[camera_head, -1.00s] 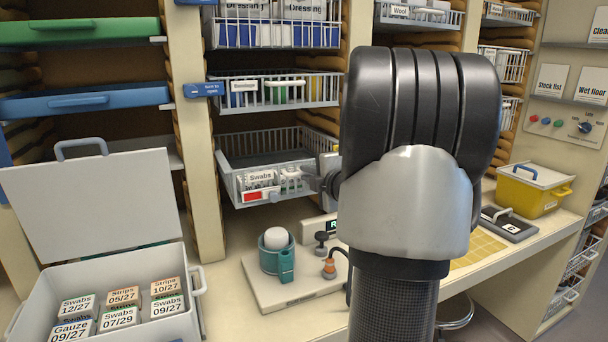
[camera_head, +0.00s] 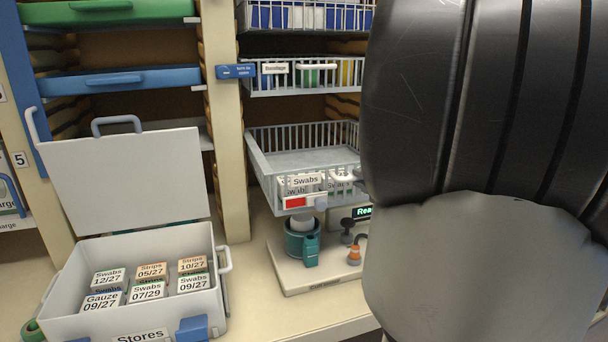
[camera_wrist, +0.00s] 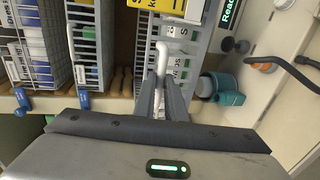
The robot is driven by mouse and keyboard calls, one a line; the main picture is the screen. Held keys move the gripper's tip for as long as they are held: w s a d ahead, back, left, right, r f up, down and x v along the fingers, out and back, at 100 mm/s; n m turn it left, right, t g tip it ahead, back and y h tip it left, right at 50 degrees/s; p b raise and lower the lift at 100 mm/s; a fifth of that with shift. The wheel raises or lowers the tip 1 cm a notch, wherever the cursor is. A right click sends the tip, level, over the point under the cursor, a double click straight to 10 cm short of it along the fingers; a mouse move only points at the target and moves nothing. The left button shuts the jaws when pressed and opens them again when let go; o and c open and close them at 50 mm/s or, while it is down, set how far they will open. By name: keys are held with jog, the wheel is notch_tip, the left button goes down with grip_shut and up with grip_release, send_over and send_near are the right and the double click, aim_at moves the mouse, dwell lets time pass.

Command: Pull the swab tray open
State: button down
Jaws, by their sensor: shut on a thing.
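The swab tray (camera_head: 312,158) is a grey wire basket with a "Swabs" label and a red tag on its front. In the head view it juts out of its shelf bay, with its front just above a teal cup. Swab packs show behind the front. In the head view my large black and grey arm hides the gripper and the tray's right side.
A bandage basket (camera_head: 305,82) hangs above the swab tray. Below stands a white platform (camera_head: 310,283) with the teal cup (camera_head: 308,245) and an orange-ringed cable plug (camera_head: 355,252). An open stores box (camera_head: 210,295) with labelled packs stands at left. A blue tag (camera_head: 237,71) is on the post.

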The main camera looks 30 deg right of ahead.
jog(key=shift+s, duration=0.15)
jog(key=c, duration=1.8)
grip_release()
